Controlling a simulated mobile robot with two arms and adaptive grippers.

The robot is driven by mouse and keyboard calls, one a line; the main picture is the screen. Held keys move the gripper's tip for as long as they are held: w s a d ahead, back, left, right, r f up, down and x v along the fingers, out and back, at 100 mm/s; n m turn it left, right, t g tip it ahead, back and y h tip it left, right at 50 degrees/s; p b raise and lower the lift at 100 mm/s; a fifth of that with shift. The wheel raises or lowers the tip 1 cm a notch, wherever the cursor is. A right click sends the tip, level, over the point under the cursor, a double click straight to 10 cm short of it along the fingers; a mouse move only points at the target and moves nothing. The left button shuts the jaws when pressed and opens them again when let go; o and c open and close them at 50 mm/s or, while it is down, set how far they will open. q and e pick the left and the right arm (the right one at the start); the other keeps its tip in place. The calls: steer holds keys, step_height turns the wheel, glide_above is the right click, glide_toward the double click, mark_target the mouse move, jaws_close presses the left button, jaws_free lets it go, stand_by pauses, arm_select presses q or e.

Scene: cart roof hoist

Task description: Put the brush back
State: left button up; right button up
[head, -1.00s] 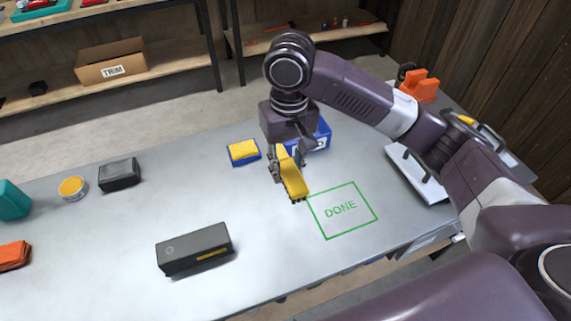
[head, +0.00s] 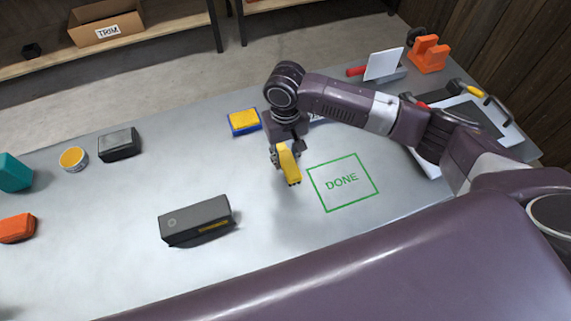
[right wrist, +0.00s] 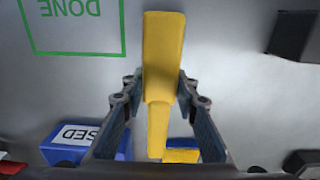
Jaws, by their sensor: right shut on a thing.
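The brush (head: 288,163) has a yellow handle and a dark lower end, and is held above the grey table left of the green DONE square (head: 343,182). My right gripper (head: 283,158) is shut on it. In the right wrist view the yellow brush (right wrist: 163,60) sits between the two fingers (right wrist: 160,98) and points away past their tips. A blue box labelled USED (right wrist: 88,140) shows in the right wrist view; in the head view my arm hides most of it. My left gripper is not in view.
A blue-and-yellow block (head: 244,122) lies just left of my right wrist. A dark grey box (head: 195,220), a black block (head: 119,144) and a round yellow-topped tin (head: 73,159) stand to the left. A tray (head: 470,130) and an orange holder (head: 428,54) are at right.

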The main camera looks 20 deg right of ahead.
mark_target(285, 156)
steer(key=shift+f, duration=0.3)
step_height(285, 156, down, 4)
steer(key=shift+f, duration=0.1)
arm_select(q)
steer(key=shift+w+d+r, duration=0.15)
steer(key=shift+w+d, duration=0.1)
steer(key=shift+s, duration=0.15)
arm_select(e)
steer(key=o, duration=1.1)
steer(key=shift+f, duration=0.1)
step_height(285, 156, up, 12)
steer(key=shift+r, duration=0.2)
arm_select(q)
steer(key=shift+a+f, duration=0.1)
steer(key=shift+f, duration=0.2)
